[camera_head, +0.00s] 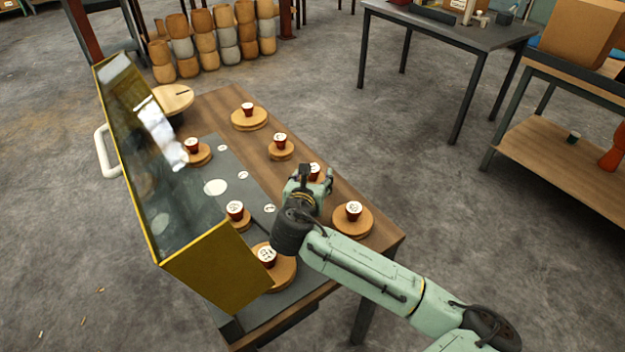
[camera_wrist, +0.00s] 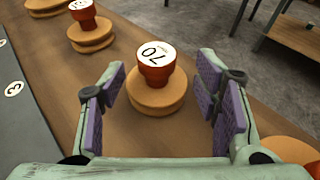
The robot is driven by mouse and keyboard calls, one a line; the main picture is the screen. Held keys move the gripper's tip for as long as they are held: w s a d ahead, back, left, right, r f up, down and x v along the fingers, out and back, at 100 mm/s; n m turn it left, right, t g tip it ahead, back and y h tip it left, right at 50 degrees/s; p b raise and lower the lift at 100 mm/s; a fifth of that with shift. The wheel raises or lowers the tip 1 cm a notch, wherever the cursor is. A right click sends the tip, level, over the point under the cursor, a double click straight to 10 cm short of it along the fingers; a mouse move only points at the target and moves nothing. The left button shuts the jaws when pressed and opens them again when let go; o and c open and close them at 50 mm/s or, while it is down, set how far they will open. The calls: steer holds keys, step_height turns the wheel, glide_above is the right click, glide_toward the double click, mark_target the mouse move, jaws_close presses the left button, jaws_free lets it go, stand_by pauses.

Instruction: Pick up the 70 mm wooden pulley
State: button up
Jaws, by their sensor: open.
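The wooden pulley labelled 70 (camera_wrist: 157,98) sits on the wooden bench top. It is a round stepped wooden disc with a red tapered knob (camera_wrist: 154,72), whose white top reads 70.
Similar pulleys stand around it: one behind (camera_head: 281,150), one nearer right (camera_head: 352,221) and several more. A yellow-framed glass guard (camera_head: 150,150) rises along the bench's left side. Bare bench top (camera_head: 225,110) shows between the pulleys.

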mark_target(314, 166)
steer(key=x, duration=0.6)
steer(key=shift+w+a+r, duration=0.1)
steer(key=shift+w+r, duration=0.25)
steer(key=shift+w, duration=0.05)
steer(key=c, duration=1.1)
steer(key=shift+f, duration=0.1)
jaws_close()
steer(key=shift+s+a, duration=0.1)
